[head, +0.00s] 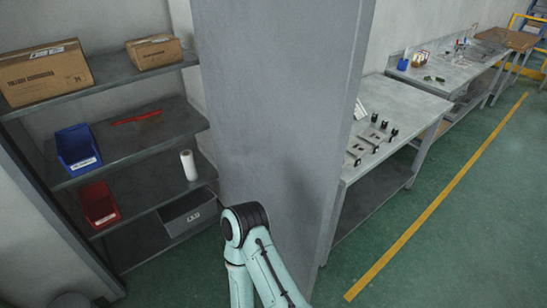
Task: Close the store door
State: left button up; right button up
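A tall, flat grey panel (272,95) stands upright in the middle of the head view, between the shelves and the workbenches. It looks like the store door, standing open beside the shelf space, though no handle or hinge shows. One of my arms, pale green with a dark joint, rises from the bottom middle, in front of the panel's lower part. I cannot tell whether it touches the panel. Neither gripper shows in the head view.
Left of the panel, a grey shelf unit (120,150) holds cardboard boxes (45,75), a blue bin (77,150), a red bin (99,205) and a white roll (189,165). Right of it, a workbench (405,98) holds small fixtures. Green floor (460,240) with a yellow line (430,226) lies clear.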

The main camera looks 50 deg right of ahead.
aim_at(281, 80)
jog(key=k+l, duration=0.85)
jog(key=l, duration=0.25)
jog(key=k+l, duration=0.1)
jog(key=l, duration=0.25)
jog(key=k+l, duration=0.1)
jog(key=l, duration=0.2)
jog(key=i+l, duration=0.1)
jog(key=l, duration=0.45)
jog(key=i+l, duration=0.1)
jog(key=l, duration=0.5)
jog(key=i+l, duration=0.1)
jog(key=l, duration=0.45)
